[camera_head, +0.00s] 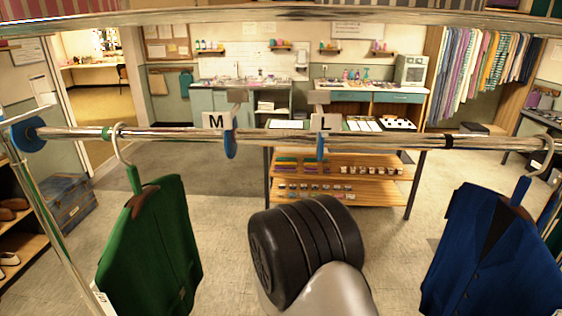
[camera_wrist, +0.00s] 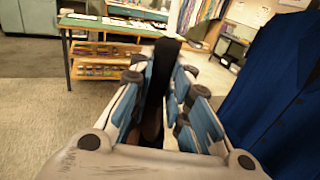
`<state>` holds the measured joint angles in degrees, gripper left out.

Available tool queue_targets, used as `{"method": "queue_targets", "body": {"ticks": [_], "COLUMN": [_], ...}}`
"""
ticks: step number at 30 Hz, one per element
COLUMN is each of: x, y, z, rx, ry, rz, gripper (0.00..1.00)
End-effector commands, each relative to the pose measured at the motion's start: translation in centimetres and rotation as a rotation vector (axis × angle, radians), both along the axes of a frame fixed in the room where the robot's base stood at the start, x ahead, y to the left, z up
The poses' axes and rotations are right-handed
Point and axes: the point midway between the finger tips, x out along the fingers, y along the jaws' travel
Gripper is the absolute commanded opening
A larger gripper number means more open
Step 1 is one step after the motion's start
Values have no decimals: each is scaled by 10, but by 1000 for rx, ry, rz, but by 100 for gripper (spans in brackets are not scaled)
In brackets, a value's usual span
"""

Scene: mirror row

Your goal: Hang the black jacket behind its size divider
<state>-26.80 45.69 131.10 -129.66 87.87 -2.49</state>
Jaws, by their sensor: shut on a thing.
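In the wrist view my gripper (camera_wrist: 163,74) is shut on a flat black upright piece (camera_wrist: 165,55), which looks like the neck of a hanger. A brown part shows dimly below it between the fingers. The body of the black jacket cannot be made out. In the head view my arm hides the gripper and what it holds. A chrome rail (camera_head: 390,142) crosses the view. Two size dividers hang on it near the middle, marked M (camera_head: 215,121) and L (camera_head: 326,123), each with a blue part at the rail.
A green jacket (camera_head: 150,245) hangs left of M, and a blue jacket (camera_head: 490,250) at the far right, close beside my gripper in the wrist view. The rail right of L is bare up to a black ring (camera_head: 448,142). A shelved table (camera_head: 340,165) stands behind.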

Motion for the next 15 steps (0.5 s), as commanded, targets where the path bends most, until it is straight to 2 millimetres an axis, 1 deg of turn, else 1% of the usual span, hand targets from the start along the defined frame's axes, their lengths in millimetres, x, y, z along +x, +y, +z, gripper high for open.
{"method": "queue_targets", "body": {"ticks": [1, 5, 6, 10, 15], "x": [13, 43, 51, 72, 88], "y": [10, 36, 44, 68, 92], "z": [19, 62, 78, 129, 191], "rx": [6, 6, 5, 4, 2], "ry": [-14, -16, -17, -17, -14], "rz": [22, 94, 120, 201, 290], "gripper": [0, 0, 0, 0, 0]}}
